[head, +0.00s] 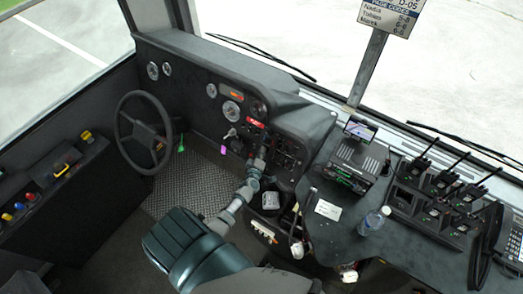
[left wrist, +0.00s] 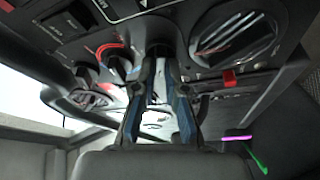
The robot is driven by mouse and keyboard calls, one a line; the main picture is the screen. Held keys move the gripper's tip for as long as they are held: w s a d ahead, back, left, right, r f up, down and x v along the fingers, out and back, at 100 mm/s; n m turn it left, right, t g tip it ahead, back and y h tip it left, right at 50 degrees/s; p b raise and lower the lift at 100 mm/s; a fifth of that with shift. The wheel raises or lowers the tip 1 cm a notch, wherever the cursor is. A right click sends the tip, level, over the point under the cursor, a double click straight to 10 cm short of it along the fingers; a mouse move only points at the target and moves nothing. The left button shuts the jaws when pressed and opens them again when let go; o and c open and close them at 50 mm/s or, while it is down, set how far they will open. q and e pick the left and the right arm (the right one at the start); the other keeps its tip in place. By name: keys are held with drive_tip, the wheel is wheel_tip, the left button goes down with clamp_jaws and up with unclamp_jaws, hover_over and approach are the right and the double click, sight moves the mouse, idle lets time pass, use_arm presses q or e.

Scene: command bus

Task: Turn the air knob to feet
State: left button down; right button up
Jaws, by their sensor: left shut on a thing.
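My left gripper (head: 261,156) reaches up to the dark dashboard panel right of the steering wheel. In the left wrist view its two fingers (left wrist: 160,76) are closed around a dark knob (left wrist: 159,52) on the panel, which I take to be the air knob. The fingers hide most of the knob, and I cannot read its pointer or the feet mark. Another knob with a red arc (left wrist: 88,74) sits beside it on the panel. In the head view the gripper covers the air knob. My right gripper is in neither view.
The steering wheel (head: 145,132) is at the left. Round vents (left wrist: 235,40) flank the knobs. The patterned floor (head: 190,186) is mostly clear.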

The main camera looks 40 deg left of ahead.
use_arm(q)
drive_tip(key=shift+s+f+n+g+p, duration=0.1)
drive_tip(key=shift+n+g+p, duration=0.3)
drive_tip(key=shift+n, duration=0.3)
drive_tip(key=c, duration=1.2)
unclamp_jaws()
drive_tip(key=shift+a, duration=0.1)
drive_tip(key=v, duration=1.2)
drive_tip(key=shift+f, duration=0.2)
drive_tip(key=shift+a, duration=0.15)
